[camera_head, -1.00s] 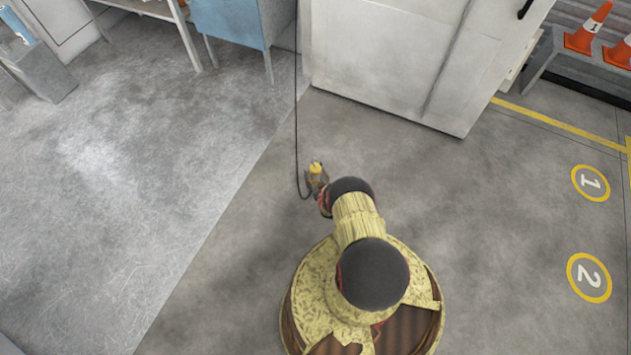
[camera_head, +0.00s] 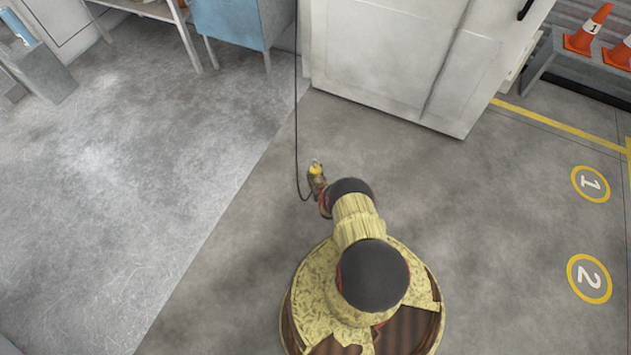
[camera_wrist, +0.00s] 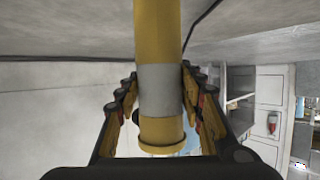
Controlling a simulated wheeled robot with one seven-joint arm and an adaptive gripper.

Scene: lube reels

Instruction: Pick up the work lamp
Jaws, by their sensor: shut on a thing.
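The work lamp (camera_wrist: 158,90) is a yellow tube with a pale grey band and a yellow collar at its lower end. In the wrist view it stands between the two fingers of my gripper (camera_wrist: 163,112), which is shut on it. In the head view the lamp (camera_head: 316,169) shows as a small yellow piece at the end of my arm. A black cable (camera_head: 296,120) hangs from above and loops to the lamp. My arm hides much of the gripper in the head view.
A white cabinet (camera_head: 385,50) stands behind the lamp. A blue cabinet (camera_head: 232,22) is at the back left. Orange cones (camera_head: 588,30) stand on a rack at the back right. The floor (camera_head: 150,200) on the left is clear.

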